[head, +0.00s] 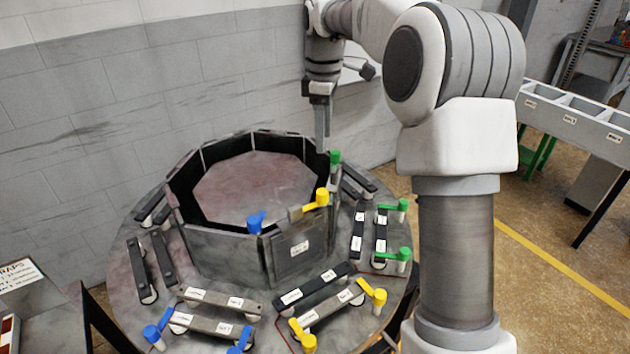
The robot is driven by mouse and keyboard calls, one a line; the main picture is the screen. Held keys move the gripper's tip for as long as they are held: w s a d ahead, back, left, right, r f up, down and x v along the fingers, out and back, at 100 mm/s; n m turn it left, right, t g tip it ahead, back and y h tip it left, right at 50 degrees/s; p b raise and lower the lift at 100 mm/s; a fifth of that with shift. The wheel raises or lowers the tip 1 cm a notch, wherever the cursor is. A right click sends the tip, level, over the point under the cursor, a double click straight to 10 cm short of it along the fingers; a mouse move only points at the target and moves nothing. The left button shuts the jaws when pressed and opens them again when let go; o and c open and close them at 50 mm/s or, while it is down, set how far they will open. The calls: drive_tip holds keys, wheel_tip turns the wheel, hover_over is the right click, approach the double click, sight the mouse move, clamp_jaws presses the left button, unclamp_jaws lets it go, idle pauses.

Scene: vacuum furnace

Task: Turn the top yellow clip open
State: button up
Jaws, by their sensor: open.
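The top yellow clip (318,199) sits on the upper rim of the octagonal metal chamber (215,245), on the side facing me. Its round knob stands at the right, and a short flat arm runs left from it. My gripper (323,148) points down above the chamber's far right rim, behind the yellow clip and apart from it. Its fingers overlap in this view; it is open and appears empty. The fingertips appear close to a green clip (335,158) on the rim; I cannot tell whether they touch it.
A blue clip (256,222) sits on the rim left of the yellow one. Lower yellow clips (379,297), green clips (402,254) and blue clips (153,334) surround labelled bars on the round table (350,325). A brick wall (110,100) stands close behind.

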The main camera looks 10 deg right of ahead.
sight(322, 191)
drive_tip(key=f, duration=1.2)
drive_tip(key=w+f, duration=0.1)
drive_tip(key=f, duration=0.5)
drive_tip(key=shift+d+b, duration=0.1)
drive_tip(key=shift+b, duration=0.2)
clamp_jaws()
